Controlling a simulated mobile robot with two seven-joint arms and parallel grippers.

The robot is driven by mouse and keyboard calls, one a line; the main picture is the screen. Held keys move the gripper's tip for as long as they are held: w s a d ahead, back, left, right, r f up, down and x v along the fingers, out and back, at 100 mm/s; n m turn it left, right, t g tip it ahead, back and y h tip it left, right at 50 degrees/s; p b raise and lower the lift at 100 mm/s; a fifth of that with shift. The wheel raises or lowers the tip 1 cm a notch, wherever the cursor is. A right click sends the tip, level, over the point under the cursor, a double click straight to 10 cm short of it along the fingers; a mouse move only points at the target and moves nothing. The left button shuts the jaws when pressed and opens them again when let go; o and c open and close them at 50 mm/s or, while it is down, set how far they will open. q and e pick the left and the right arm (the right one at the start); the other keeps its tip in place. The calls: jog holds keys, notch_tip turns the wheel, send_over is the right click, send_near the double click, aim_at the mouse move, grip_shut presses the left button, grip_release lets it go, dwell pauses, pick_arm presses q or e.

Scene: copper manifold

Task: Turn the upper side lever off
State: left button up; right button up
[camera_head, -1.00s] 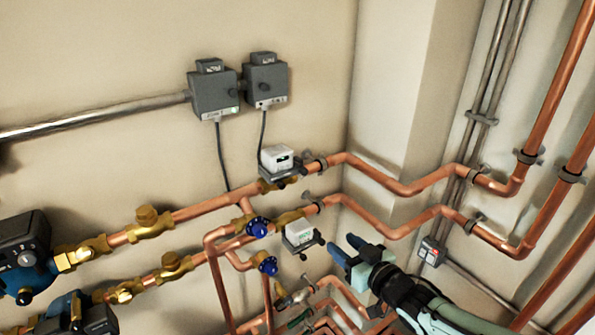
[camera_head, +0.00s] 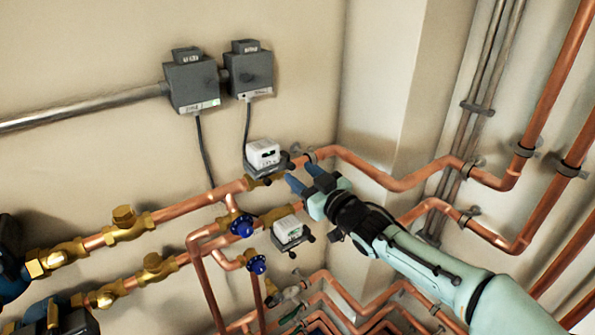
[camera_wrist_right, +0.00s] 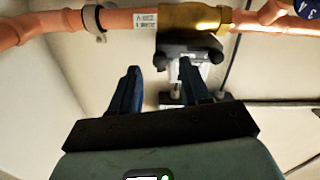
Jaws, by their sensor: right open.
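The upper white valve box (camera_head: 263,152) sits on the upper copper pipe, with a black lever (camera_head: 285,161) at its right side. My right gripper (camera_head: 303,177) is open, just to the right of and below this lever, with its blue fingers pointing up and left. In the right wrist view, a black lever-like part (camera_wrist_right: 188,48) lies under a brass valve body (camera_wrist_right: 190,18). The right finger tip overlaps this part; whether it touches is unclear. Nothing shows between the fingers. My left gripper is not in view.
A lower white valve box (camera_head: 289,231) sits below my right gripper. Blue-handled valves (camera_head: 242,226) stand to its left. Two grey boxes (camera_head: 191,82) with hanging cables are on the wall above. Copper pipes (camera_head: 375,173) run close behind the right arm.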

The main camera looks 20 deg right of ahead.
aim_at(288, 161)
jog(key=shift+x, duration=1.3)
grip_shut()
